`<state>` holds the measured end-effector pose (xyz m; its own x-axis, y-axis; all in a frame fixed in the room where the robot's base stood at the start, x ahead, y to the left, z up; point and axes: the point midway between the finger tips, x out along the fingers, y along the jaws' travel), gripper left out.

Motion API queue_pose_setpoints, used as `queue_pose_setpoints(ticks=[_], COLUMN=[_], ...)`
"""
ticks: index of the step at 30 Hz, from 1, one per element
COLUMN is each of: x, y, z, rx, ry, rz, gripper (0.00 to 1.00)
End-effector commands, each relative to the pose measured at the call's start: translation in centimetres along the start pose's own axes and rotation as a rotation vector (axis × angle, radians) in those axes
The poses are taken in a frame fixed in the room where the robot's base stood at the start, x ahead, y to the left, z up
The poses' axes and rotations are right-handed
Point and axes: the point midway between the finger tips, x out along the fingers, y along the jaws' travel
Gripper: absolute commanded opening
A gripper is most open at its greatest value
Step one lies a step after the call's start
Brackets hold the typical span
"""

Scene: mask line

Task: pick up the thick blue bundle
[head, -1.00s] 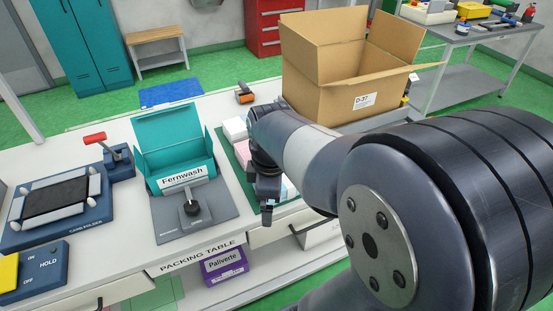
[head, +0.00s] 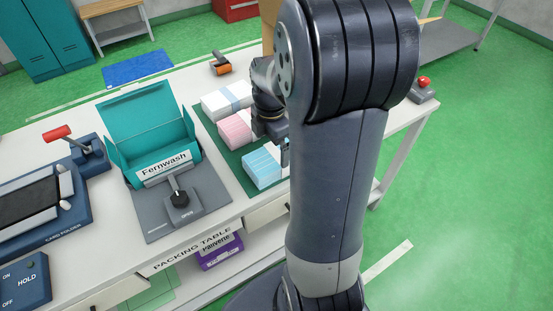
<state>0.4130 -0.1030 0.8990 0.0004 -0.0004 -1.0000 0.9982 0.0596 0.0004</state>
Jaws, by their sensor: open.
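The thick blue bundle (head: 262,168) lies at the front of a dark green mat (head: 213,136) on the packing table. A pink bundle (head: 235,128) lies behind it, and a white bundle with a pale blue band (head: 224,100) lies farthest back. My gripper (head: 284,152) is open and points down beside and just above the blue bundle's right rear. My arm hides part of the gripper and the mat's right side. I cannot tell whether a finger touches the bundle.
A teal Fernwash box (head: 150,127) stands open on a grey fixture left of the mat. An orange tape dispenser (head: 220,64) stands behind the mat. A red button box (head: 422,90) sits at the table's right end. My arm hides most of the cardboard box.

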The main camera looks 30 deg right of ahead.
Motion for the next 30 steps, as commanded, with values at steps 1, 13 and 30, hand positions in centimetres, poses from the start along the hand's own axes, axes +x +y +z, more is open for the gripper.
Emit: queue_pose_setpoints(ticks=[1, 13, 30], x=[0.5, 5.1, 5.1], y=[-0.1, -0.5, -0.5], z=[0.2, 1.2, 1.2], rx=[0.001, 0.001, 0.001], ry=[0.001, 0.001, 0.0], rz=[-0.003, -0.002, 0.0], gripper=[1.0, 1.0, 0.71])
